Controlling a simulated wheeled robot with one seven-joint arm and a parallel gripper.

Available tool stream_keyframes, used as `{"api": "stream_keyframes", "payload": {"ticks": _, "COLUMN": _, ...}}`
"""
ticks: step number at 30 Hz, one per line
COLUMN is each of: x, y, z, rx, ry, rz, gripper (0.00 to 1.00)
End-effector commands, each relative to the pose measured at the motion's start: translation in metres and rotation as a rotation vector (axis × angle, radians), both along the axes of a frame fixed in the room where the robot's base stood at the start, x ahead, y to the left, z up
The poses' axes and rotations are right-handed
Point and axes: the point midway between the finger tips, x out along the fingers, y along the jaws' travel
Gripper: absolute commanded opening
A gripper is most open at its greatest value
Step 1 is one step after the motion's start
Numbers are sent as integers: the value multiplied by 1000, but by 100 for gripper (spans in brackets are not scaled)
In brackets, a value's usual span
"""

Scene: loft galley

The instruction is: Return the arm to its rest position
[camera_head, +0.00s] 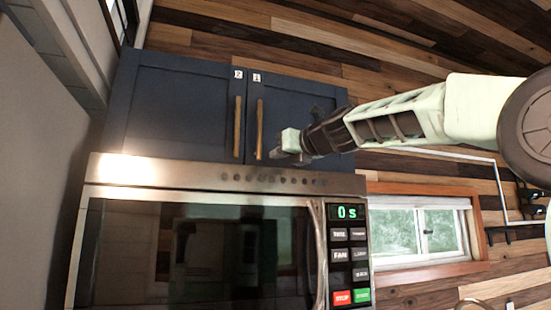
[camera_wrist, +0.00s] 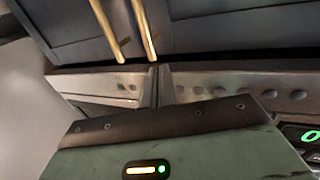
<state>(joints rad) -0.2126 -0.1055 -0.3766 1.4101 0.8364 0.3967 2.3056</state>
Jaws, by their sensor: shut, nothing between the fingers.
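My arm reaches in from the right in the head view. My gripper (camera_head: 277,154) is in front of the lower part of the right dark blue cabinet door, close to the handle marked 1 (camera_head: 260,128). In the wrist view the two dark fingers (camera_wrist: 158,85) are together with nothing between them. I cannot tell whether the fingertips touch the door or the handle.
Both upper cabinet doors (camera_head: 180,115) look closed. A microwave (camera_head: 190,250) sits directly below, with its display at 0 s and a keypad (camera_head: 349,255) on the right. A window (camera_head: 415,235) is at the right, set in a wood plank wall.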

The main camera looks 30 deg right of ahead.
Motion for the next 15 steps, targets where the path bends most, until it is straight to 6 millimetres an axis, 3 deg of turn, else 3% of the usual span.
{"api": "stream_keyframes", "payload": {"ticks": 9, "x": -49, "y": 9, "z": -1, "rx": -2, "ry": -2, "rz": -2, "gripper": 0}}
{"api": "stream_keyframes", "payload": {"ticks": 15, "x": -60, "y": 13, "z": -1, "rx": -2, "ry": 0, "rz": 0, "gripper": 0}}
